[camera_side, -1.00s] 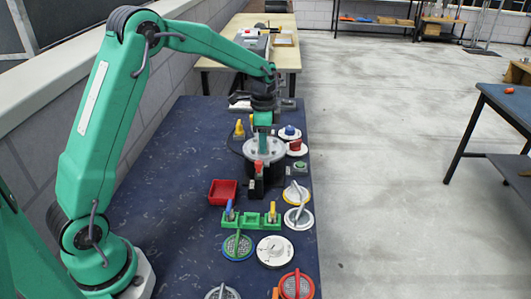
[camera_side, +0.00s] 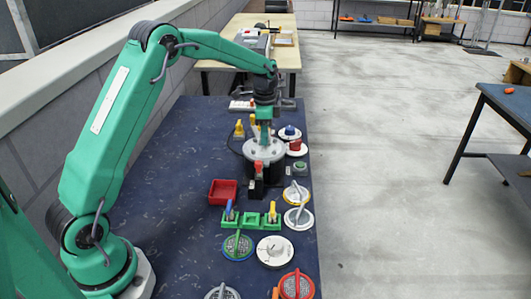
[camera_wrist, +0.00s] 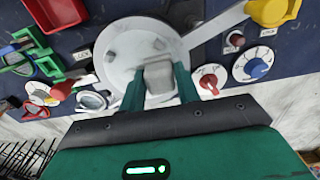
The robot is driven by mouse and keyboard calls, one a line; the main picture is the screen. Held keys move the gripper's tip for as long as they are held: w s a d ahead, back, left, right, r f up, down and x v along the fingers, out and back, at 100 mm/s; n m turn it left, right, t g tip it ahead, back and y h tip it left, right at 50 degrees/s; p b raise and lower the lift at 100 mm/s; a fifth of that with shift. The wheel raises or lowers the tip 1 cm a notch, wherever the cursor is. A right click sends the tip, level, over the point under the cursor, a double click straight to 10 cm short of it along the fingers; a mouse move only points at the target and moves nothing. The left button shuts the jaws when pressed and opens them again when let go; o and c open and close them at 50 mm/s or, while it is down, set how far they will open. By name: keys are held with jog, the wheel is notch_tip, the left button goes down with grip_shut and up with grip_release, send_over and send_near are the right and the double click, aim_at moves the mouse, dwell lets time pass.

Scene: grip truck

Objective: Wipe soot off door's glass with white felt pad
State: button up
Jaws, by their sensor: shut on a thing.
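My gripper (camera_wrist: 159,70) is shut on a pale grey-white block, which looks like the felt pad (camera_wrist: 160,84); it sits between the two green fingers in the wrist view. The gripper also shows in the side view (camera_side: 265,132), pointing down over a round grey door with bolt heads (camera_side: 279,148). The door (camera_wrist: 120,68) lies behind the pad in the wrist view. I cannot tell whether the pad touches it. I cannot make out soot or a separate glass area; the pad and fingers hide part of the door.
A yellow handle (camera_side: 239,128) stands left of the door. Red and blue knobs (camera_side: 296,145) are on the right. A red tray (camera_side: 223,192), a green rack (camera_side: 250,219) and several round dials lie nearer. The blue bench top (camera_side: 165,185) is clear at left.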

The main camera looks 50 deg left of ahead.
jog(key=shift+s+d, duration=2.1)
notch_tip(320, 180, up, 8)
jog(key=shift+a, duration=0.1)
send_over(263, 153)
jog(key=shift+s+f, duration=0.15)
jog(key=shift+f, duration=3.05)
jog(key=shift+w+f, duration=0.2)
jog(key=shift+f, duration=0.6)
jog(key=shift+w+a, duration=1.15)
jog(key=shift+w, duration=0.05)
jog(key=shift+s+d+r, duration=0.1)
jog(key=shift+s+d, duration=1.25)
jog(key=shift+s, duration=0.1)
notch_tip(263, 153, up, 8)
jog(key=shift+a, duration=0.1)
